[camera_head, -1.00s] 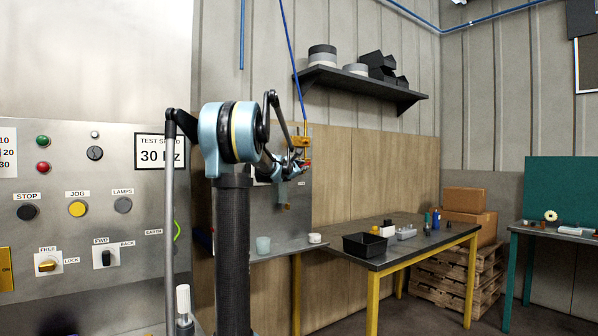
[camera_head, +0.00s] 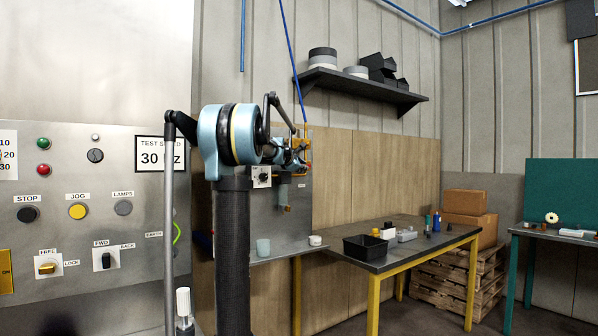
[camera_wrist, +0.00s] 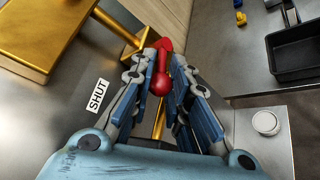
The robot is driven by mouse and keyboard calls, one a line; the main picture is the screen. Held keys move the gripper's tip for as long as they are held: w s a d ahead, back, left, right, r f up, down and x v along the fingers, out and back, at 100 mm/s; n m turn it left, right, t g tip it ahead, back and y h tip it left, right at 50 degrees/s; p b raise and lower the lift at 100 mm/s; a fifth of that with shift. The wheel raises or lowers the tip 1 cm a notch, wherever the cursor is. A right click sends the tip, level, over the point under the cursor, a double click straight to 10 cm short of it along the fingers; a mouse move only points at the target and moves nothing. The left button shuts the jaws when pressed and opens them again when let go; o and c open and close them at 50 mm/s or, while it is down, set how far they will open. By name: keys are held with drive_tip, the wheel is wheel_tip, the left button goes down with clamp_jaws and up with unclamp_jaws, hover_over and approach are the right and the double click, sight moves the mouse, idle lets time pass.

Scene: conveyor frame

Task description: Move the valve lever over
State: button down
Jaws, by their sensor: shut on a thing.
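The red valve lever (camera_wrist: 161,78) sits between the fingers of my gripper (camera_wrist: 165,88) in the wrist view, and the gripper is shut on its knob end. The lever reaches up to a brass fitting (camera_wrist: 138,47) on the metal panel. A SHUT label (camera_wrist: 97,95) is on the panel, left of the fingers. In the head view my gripper (camera_head: 303,158) is at the panel (camera_head: 262,215) behind my arm, small and partly hidden, and the lever cannot be made out clearly there.
Below the panel is a ledge with a pale cup (camera_head: 263,247) and a white round lid (camera_head: 315,240). A black tray (camera_head: 366,246) and small items stand on the yellow-legged table (camera_head: 425,251). The control panel (camera_head: 90,180) is at the left.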

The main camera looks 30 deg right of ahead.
drive_tip(key=c, duration=1.5)
unclamp_jaws()
drive_tip(key=v, duration=1.2)
drive_tip(key=shift+a+f, duration=0.1)
